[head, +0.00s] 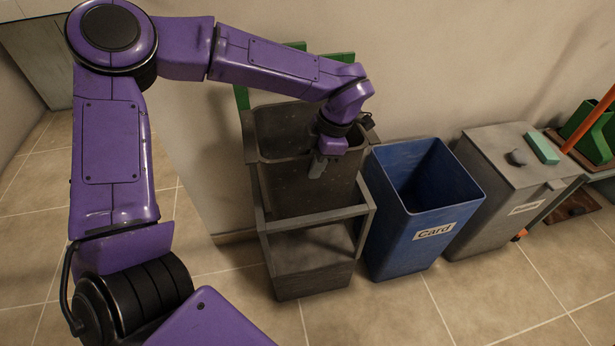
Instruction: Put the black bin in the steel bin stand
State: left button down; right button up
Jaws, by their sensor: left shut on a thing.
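The black bin (290,190) is upright, with its open top facing up, at the middle of the head view. The grey steel bin stand (318,217) has bars around the bin's sides and front. The bin's upper part rises above the stand's front bar. I cannot tell whether the bin's base rests on anything. My left gripper (318,168) points down at the bin's near rim and is shut on it. My left wrist and forearm hide part of the bin's rim and right back corner. My right gripper is not in view.
A blue bin labelled "Card" (425,215) stands close on the right. Beyond it is a grey lidded bin (500,195) with a green block (542,148) on top. Green uprights (242,97) stand behind the black bin, near the wall. Tiled floor is clear in front.

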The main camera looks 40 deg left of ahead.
aim_at(330, 166)
pick_arm(q)
jog(key=x, duration=0.1)
jog(key=b+x, duration=0.1)
jog(key=shift+w+d+f, duration=0.1)
jog(key=shift+d+f, duration=0.1)
jog(key=shift+f, duration=0.25)
notch_tip(330, 166, down, 9)
jog(key=b, duration=0.2)
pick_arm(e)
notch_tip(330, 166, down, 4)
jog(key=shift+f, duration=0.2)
pick_arm(q)
jog(key=shift+f, duration=0.1)
jog(key=shift+f, duration=0.5)
jog(key=c, duration=1.2)
grip_release()
jog(key=shift+f, duration=0.1)
jog(key=p+v, duration=0.2)
jog(key=v, duration=1.1)
jog(key=shift+a+r+p, duration=0.1)
jog(key=shift+r+p, duration=0.1)
jog(key=shift+p, duration=0.1)
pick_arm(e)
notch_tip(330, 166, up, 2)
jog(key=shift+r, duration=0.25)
